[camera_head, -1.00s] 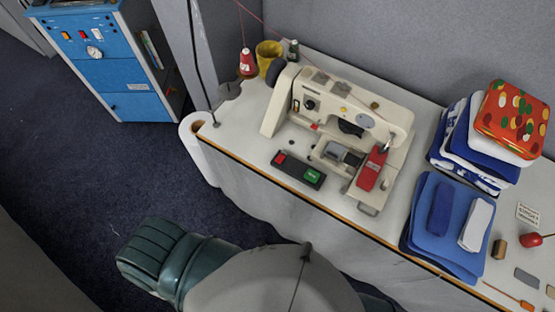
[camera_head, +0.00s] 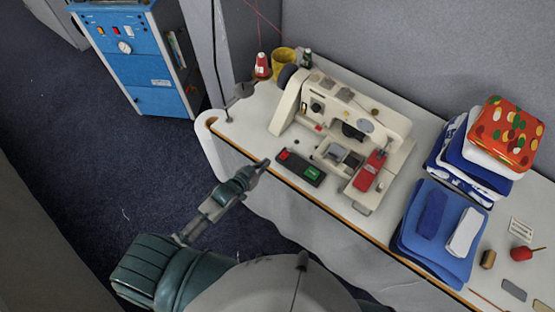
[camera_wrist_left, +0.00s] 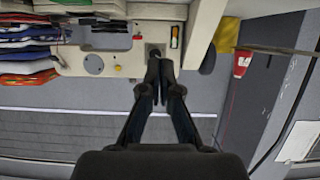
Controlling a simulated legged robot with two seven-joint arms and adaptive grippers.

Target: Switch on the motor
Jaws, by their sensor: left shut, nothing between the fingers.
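A dark switch box (camera_head: 301,168) with a red button (camera_head: 284,155) and a green button (camera_head: 313,173) lies on the table in front of the cream sewing machine (camera_head: 340,115). My left gripper (camera_head: 264,163) is shut and empty, at the table's front edge, just left of the red button and apart from it in the head view. Its two dark fingers also show close together in the left wrist view (camera_wrist_left: 160,62), pointing toward pale surfaces. I cannot tell the gripper's height over the table. The motor itself cannot be made out. My right gripper is not in view.
Folded cloths (camera_head: 440,225) and a stack topped by a patterned red cloth (camera_head: 505,135) lie to the right. The white table (camera_head: 245,125) is bare left of the machine.

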